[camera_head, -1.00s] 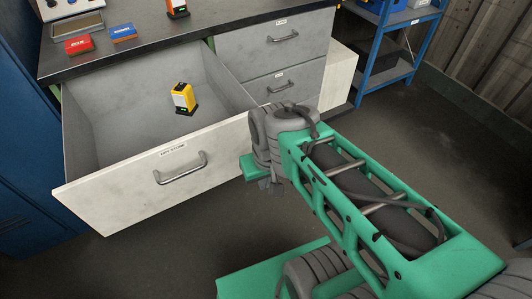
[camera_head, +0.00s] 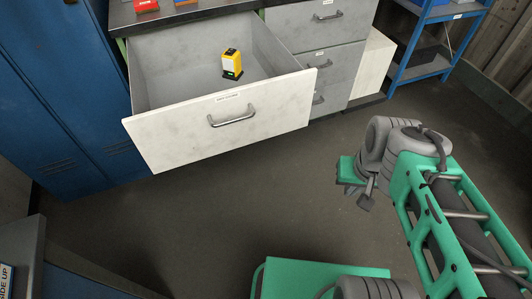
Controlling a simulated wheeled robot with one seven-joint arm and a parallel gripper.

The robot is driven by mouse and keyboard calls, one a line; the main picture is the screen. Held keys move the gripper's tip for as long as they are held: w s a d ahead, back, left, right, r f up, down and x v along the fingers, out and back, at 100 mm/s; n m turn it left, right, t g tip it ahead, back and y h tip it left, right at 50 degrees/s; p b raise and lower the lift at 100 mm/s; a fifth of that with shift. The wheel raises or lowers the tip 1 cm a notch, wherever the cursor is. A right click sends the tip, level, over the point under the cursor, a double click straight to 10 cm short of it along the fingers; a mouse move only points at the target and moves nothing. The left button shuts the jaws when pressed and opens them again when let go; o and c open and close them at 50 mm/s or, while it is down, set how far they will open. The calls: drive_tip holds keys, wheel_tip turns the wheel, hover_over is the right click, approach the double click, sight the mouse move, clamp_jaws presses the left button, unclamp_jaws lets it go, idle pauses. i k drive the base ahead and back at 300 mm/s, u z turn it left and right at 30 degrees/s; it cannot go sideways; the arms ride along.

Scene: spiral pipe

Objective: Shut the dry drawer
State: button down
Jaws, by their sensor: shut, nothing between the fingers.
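The drawer (camera_head: 170,136) with a white front stands pulled out from under the dark counter. A small label and a grey bar handle (camera_head: 232,117) are on its front; the label is too small to read surely. A yellow and black device (camera_head: 231,64) stands upright inside the drawer. My gripper (camera_head: 363,199) is shut and empty, over the floor to the right of the drawer front and apart from it. My wrist partly hides the gripper.
A blue shelf rack (camera_head: 425,65) stands at the back right. Blue lockers (camera_head: 60,110) stand at the left. The floor (camera_head: 225,205) in front of the drawer is clear.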

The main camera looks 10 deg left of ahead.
sight(185, 112)
drive_tip(key=k, duration=0.4)
drive_tip(key=u, duration=1.5)
drive_tip(key=i, duration=0.5)
drive_tip(key=u, duration=0.05)
